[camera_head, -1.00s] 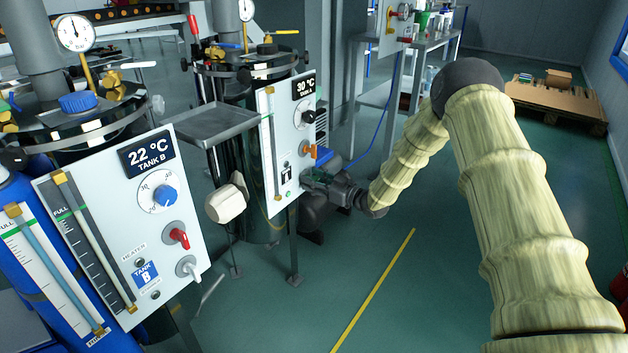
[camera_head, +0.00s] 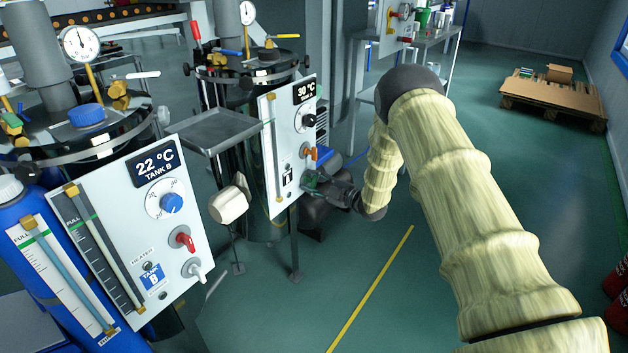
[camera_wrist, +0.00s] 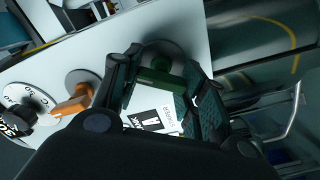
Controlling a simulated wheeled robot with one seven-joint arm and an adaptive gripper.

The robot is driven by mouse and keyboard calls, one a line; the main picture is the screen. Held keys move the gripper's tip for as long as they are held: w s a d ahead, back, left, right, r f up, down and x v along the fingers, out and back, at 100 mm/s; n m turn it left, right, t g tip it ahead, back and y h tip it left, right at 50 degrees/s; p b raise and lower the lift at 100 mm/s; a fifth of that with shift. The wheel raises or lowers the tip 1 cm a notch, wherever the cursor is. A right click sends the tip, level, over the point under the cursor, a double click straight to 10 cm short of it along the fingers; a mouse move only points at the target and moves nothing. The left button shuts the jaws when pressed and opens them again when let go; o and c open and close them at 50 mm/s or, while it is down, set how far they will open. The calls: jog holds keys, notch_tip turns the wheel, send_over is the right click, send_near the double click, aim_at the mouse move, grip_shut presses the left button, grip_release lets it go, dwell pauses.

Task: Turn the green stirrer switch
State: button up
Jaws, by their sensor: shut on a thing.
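The green stirrer switch (camera_wrist: 155,78) shows in the wrist view at the lower part of the white Tank A panel (camera_wrist: 160,28). My gripper (camera_wrist: 163,82) has its dark fingers on both sides of the switch and is shut on it. In the head view, my gripper (camera_head: 315,182) is at the lower right of the Tank A panel (camera_head: 284,135). There, my fingers mostly hide the green switch.
An orange switch (camera_wrist: 75,103) and a black knob (camera_wrist: 20,118) sit on the same panel. The Tank B panel (camera_head: 130,215) stands nearer at left, with a blue knob, red switch and white switch. Open floor with a yellow line (camera_head: 370,290) lies right.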

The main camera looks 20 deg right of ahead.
jog(key=n, duration=0.3)
jog(key=shift+f+n+p, duration=0.1)
jog(key=shift+n+p, duration=0.2)
jog(key=shift+p, duration=0.05)
jog(key=shift+f+n, duration=0.1)
jog(key=shift+n, duration=1.6)
jog(key=o, duration=1)
jog(key=shift+o, duration=0.2)
jog(key=shift+s, duration=0.1)
jog(key=v, duration=1.2)
